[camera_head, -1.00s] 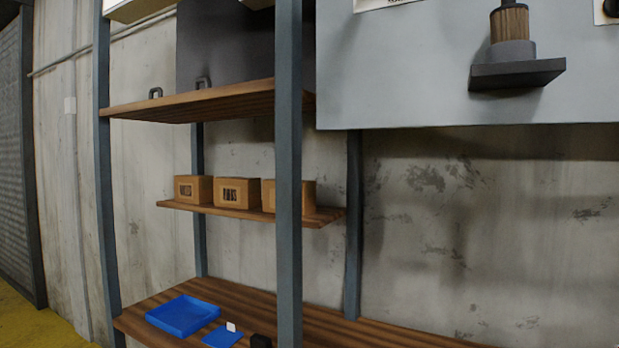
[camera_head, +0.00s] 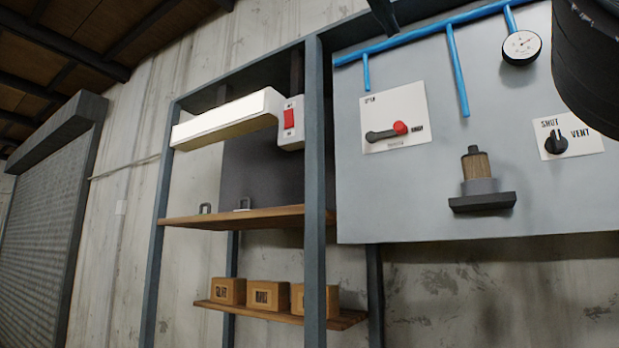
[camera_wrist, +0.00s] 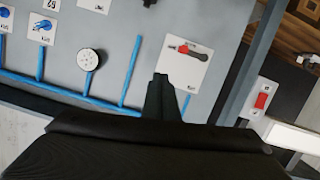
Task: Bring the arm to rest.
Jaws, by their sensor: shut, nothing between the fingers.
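My gripper (camera_wrist: 160,88) shows in the wrist view with its dark fingers together and nothing between them. It is in front of the grey panel (camera_wrist: 115,45), with its tips beside the white plate of the red-ended lever (camera_wrist: 190,48). I cannot tell how far the tips are from the panel. In the head view a dark rounded part of my arm (camera_head: 597,50) fills the upper right corner and hides part of the panel. The gripper's fingers cannot be made out clearly there.
The panel carries blue pipes (camera_head: 457,70), a round gauge (camera_head: 521,47), a vent knob (camera_head: 556,142) and a filter on a dark bracket (camera_head: 482,202). To its left a shelf rack (camera_head: 315,190) holds boxes (camera_head: 268,294), with a lamp and red switch (camera_head: 289,118) above.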

